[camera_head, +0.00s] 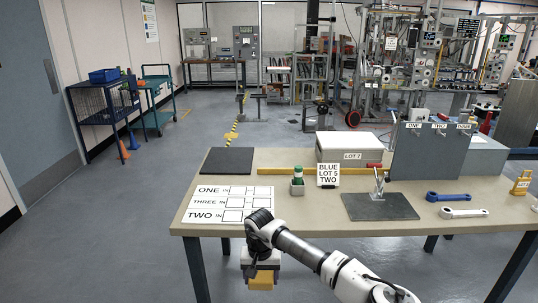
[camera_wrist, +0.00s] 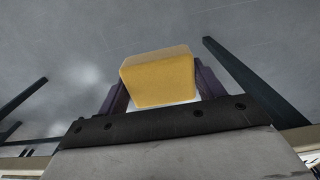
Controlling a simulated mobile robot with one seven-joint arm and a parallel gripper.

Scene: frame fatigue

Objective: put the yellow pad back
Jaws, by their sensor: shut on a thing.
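The yellow pad (camera_head: 262,281) is a small yellow block held in my gripper (camera_head: 263,269). In the wrist view the yellow pad (camera_wrist: 158,76) sits between the two dark fingers of my gripper (camera_wrist: 160,85). The gripper is shut on it. My gripper hangs in front of the table's near edge, below the tabletop, over the grey floor. The pad touches nothing else that I can see.
The beige table (camera_head: 290,220) bears a white card with boxes (camera_head: 222,203), a dark mat (camera_head: 227,161), a green-topped bottle (camera_head: 297,182), a sign (camera_head: 328,175), a white LOT 7 box (camera_head: 352,156), a grey panel (camera_head: 430,152), wrenches (camera_head: 462,197) and a yellow padlock (camera_head: 521,183).

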